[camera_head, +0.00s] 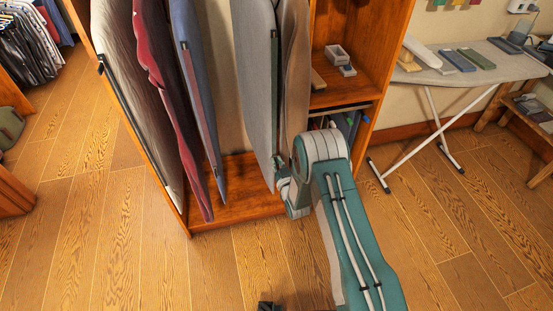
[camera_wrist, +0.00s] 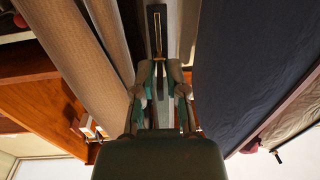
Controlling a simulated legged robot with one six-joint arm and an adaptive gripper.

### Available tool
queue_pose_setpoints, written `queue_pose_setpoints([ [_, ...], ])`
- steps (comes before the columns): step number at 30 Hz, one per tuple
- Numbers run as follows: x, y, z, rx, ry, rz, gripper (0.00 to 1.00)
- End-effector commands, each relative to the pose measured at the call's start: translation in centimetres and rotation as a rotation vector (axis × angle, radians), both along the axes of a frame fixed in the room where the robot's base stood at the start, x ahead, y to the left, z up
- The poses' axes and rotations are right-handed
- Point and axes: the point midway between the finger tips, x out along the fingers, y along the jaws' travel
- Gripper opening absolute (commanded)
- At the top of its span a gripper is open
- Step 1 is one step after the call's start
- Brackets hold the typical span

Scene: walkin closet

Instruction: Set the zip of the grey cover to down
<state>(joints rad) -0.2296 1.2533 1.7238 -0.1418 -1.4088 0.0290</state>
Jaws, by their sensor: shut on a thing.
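The grey cover (camera_head: 252,80) hangs in the open wardrobe, with its dark zip strip (camera_head: 274,100) running down its narrow front edge. My gripper (camera_head: 285,185) is low at the bottom end of that edge, partly hidden behind my own arm. In the wrist view the zip strip (camera_wrist: 157,35) stands upright, with a pale line along its middle. There my gripper (camera_wrist: 160,74) is shut at the near end of the strip, on what appears to be the zip's pull. The pull itself is hidden between the fingertips.
A navy-blue cover (camera_head: 195,80), a red garment (camera_head: 165,100) and a pale cover (camera_head: 130,75) hang to the left. A beige-grey cover (camera_head: 293,70) hangs close on the right. Wooden shelves (camera_head: 335,95) and an ironing board (camera_head: 465,65) stand further right.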

Motion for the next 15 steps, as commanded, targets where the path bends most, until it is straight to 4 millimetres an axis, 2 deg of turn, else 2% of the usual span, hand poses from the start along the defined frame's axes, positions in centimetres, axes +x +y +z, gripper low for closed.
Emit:
queue_pose_setpoints([
  [8,0.00,0.00,-0.02,0.000,0.001,0.000,0.00],
  [9,0.00,0.00,-0.02,0.000,0.001,0.000,0.35],
  [10,0.00,0.00,-0.01,0.000,0.001,0.000,0.41],
  [15,0.01,0.00,0.02,0.000,0.001,0.000,0.41],
])
